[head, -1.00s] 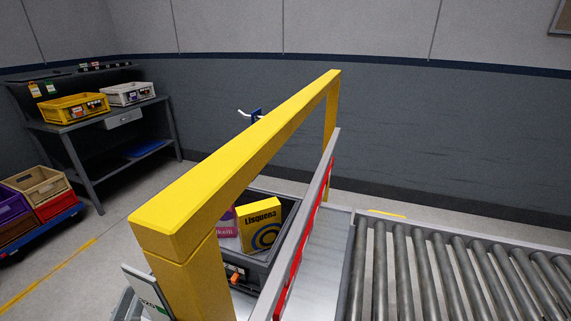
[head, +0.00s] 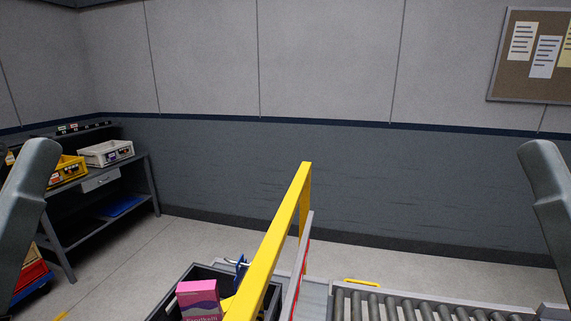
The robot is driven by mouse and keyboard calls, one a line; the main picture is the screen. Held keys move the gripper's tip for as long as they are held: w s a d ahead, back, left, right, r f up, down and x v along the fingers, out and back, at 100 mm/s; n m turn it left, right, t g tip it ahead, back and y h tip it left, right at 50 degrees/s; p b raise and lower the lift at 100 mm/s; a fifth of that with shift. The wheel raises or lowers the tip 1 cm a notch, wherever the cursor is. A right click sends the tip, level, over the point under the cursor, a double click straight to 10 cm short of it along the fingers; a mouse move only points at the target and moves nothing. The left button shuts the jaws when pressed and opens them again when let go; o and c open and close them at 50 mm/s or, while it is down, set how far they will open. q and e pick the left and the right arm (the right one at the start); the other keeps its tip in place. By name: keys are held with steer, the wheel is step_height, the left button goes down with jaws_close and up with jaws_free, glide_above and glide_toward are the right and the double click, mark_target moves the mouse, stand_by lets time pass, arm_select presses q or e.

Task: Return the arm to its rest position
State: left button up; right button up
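Parts of my two arms show at the picture's sides: a grey link of my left arm at the left edge and a grey link of my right arm at the right edge. Both links stand raised. Neither gripper is in view, so whether they hold anything is hidden.
A yellow frame (head: 272,245) rises in the lower middle beside a roller conveyor (head: 415,307). A dark bin (head: 208,272) left of it holds a pink box (head: 198,300) and a partly hidden yellow item. A workbench (head: 152,185) with a white crate (head: 107,153) and a yellow crate (head: 68,170) stands at left. The floor between is clear.

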arm_select(q)
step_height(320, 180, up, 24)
steer(key=p, duration=2)
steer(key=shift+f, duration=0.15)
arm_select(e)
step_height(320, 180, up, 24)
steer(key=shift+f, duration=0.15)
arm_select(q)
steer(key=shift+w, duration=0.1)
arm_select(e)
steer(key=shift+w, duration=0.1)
